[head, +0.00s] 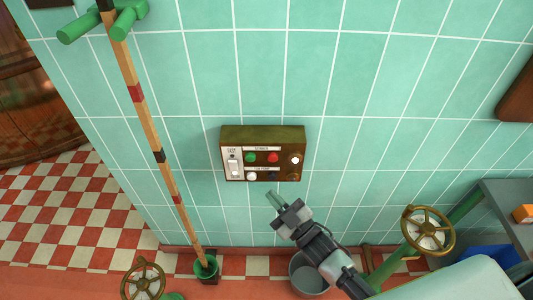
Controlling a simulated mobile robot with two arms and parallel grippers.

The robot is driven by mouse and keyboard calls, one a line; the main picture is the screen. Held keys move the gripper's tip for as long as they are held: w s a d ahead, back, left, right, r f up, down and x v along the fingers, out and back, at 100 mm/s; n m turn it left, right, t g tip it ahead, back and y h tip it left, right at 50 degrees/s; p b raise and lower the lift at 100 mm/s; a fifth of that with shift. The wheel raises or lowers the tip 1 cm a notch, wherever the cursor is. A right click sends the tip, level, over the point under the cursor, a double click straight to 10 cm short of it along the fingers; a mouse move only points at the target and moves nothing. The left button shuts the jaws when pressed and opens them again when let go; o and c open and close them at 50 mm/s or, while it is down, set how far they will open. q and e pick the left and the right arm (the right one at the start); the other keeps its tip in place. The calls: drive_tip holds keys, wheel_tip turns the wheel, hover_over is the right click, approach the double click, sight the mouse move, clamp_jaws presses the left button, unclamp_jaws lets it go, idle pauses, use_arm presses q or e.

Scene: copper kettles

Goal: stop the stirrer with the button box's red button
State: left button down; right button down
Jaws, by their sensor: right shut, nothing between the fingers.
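The button box (262,134) is fixed to the tiled wall in the middle of the head view. Its front carries a red button (273,158), a green button (250,158) to the left of it, a white switch at the far left and small round lamps or buttons. My right gripper (273,197) is shut and empty. In the picture its fingertips are just below the box, under the red button, and a gap shows between them and the box. How far it stands from the wall is hard to tell. My left gripper is out of view. I cannot make out the stirrer.
A wooden pole (147,120) with a green top leans left of the box. A brass handwheel (428,230) stands at lower right, another (143,281) at lower left. A grey bucket (307,274) is below my arm. A copper kettle (20,100) shows at left.

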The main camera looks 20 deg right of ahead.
sight(273, 158)
drive_tip(key=shift+d, duration=0.1)
drive_tip(key=w+d+b, duration=0.2)
drive_tip(key=w+b, duration=0.1)
drive_tip(key=w, duration=0.5)
drive_tip(key=shift+w+d, duration=0.2)
idle(1.8)
drive_tip(key=shift+w+b, duration=0.1)
drive_tip(key=shift+b, duration=0.2)
drive_tip(key=shift+w+d, duration=0.1)
drive_tip(key=shift+w, duration=0.2)
drive_tip(key=shift+w+d+b, duration=0.15)
drive_tip(key=shift+w+b, duration=0.15)
drive_tip(key=shift+w, duration=0.1)
idle(0.8)
drive_tip(key=shift+s+a+p, duration=0.25)
drive_tip(key=shift+s+p, duration=0.2)
drive_tip(key=shift+s, duration=0.4)
